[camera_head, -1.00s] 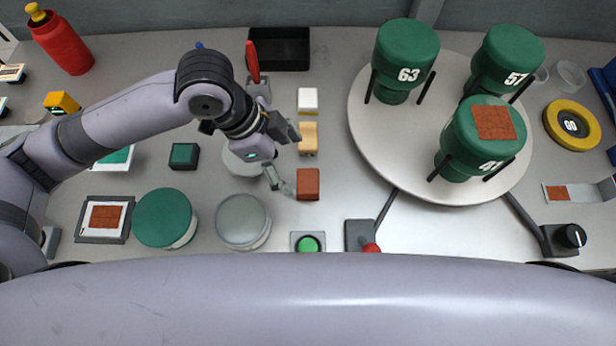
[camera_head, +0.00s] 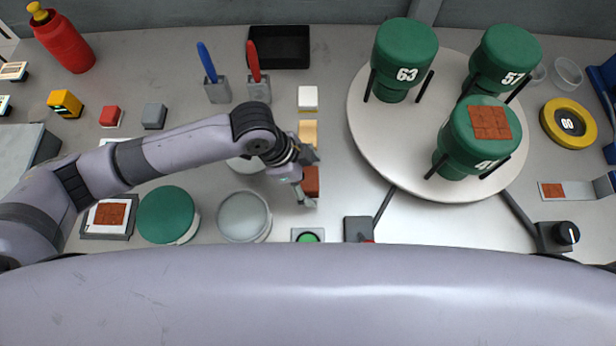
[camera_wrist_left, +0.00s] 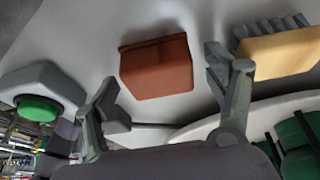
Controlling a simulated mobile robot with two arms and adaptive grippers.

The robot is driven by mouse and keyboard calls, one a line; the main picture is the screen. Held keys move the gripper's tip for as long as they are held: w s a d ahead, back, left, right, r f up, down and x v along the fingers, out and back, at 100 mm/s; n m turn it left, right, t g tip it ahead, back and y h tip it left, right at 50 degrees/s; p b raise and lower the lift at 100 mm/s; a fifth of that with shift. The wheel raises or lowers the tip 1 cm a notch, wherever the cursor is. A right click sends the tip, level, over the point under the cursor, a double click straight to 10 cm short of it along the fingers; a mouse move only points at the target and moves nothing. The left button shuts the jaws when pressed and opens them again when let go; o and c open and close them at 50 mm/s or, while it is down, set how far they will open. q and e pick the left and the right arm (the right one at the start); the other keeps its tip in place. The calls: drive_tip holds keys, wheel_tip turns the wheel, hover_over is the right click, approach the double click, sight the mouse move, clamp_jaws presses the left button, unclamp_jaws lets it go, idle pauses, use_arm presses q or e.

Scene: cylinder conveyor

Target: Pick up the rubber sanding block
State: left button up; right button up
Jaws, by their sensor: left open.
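The rubber sanding block, which I take to be the reddish-brown block (camera_head: 313,181), lies on the table left of the turntable. My left gripper (camera_head: 306,178) is over it and hides part of it in the head view. In the left wrist view the block (camera_wrist_left: 157,68) shows whole, ahead of and between the two spread fingers (camera_wrist_left: 163,72), with a gap on both sides. The left gripper is open and holds nothing. My right gripper is not in view.
A tan brush-like block (camera_head: 308,132) and a white block (camera_head: 308,97) stand behind the sanding block. A green button (camera_head: 308,237) is in front. The round turntable (camera_head: 385,165) with green canisters is to the right. Round jars, one green-lidded (camera_head: 166,214), stand to the left.

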use_arm(q)
drive_tip(key=shift+c, duration=0.6)
drive_tip(key=c, duration=1.3)
